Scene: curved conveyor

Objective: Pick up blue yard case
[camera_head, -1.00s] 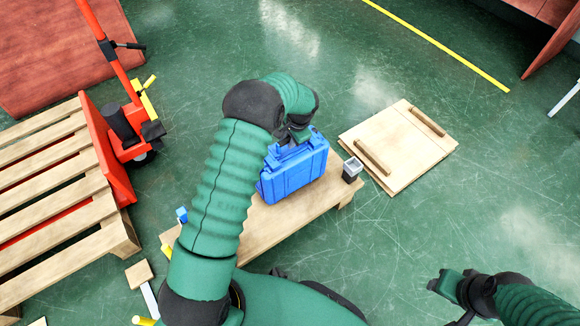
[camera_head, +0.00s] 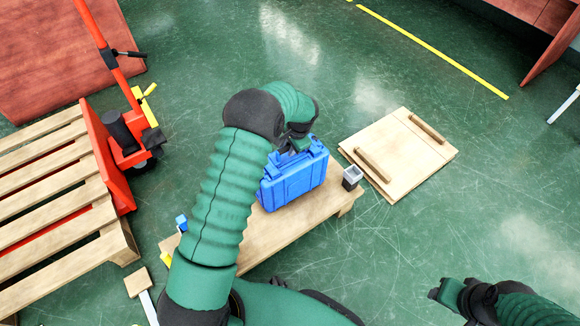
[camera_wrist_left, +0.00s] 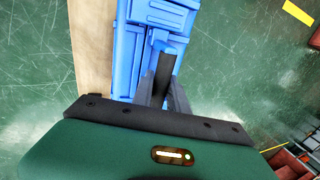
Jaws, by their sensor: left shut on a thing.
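The blue case (camera_head: 293,181) stands upright on a low wooden bench (camera_head: 262,233), near its right end. My left gripper (camera_head: 299,143) reaches over the case from the left and is shut on the handle at its top. In the left wrist view the blue case (camera_wrist_left: 158,26) extends away from the fingers of my left gripper (camera_wrist_left: 163,80), with the handle between them. My forearm hides part of the case's left side and the bench. My right gripper (camera_head: 447,287) is low at the right, away from the bench; its jaw opening is too small to judge.
A small dark cup (camera_head: 352,177) stands on the bench close to the case's right. A wooden board with two bars (camera_head: 398,154) lies on the floor beyond. A wooden pallet (camera_head: 62,215) and a red pallet jack (camera_head: 122,150) are at left. Green floor is open behind.

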